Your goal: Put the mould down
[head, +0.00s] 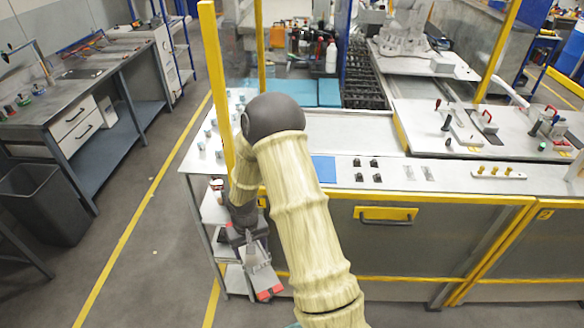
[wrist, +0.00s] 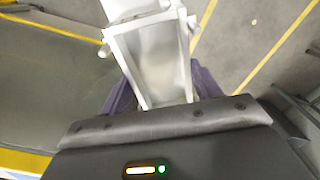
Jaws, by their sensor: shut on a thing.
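The mould (head: 261,279) is a light grey metal piece with red ends at its lower side in the head view. In the wrist view the mould (wrist: 158,62) shows as an open, tapering pale metal frame. My gripper (head: 254,248) is shut on it, with a dark purple finger on each side in the wrist view. It hangs in the air in front of the left end of the yellow-edged workbench (head: 420,196), below the level of its top. Part of the held area is hidden by the gripper.
The bench top holds a blue pad (head: 323,169), small black pieces and red-handled fixtures (head: 487,117). A yellow post (head: 216,80) stands beside my arm. A shelf unit (head: 213,209) is behind my gripper. Open floor (head: 160,235) lies to the left, with a grey bin (head: 44,204) beyond.

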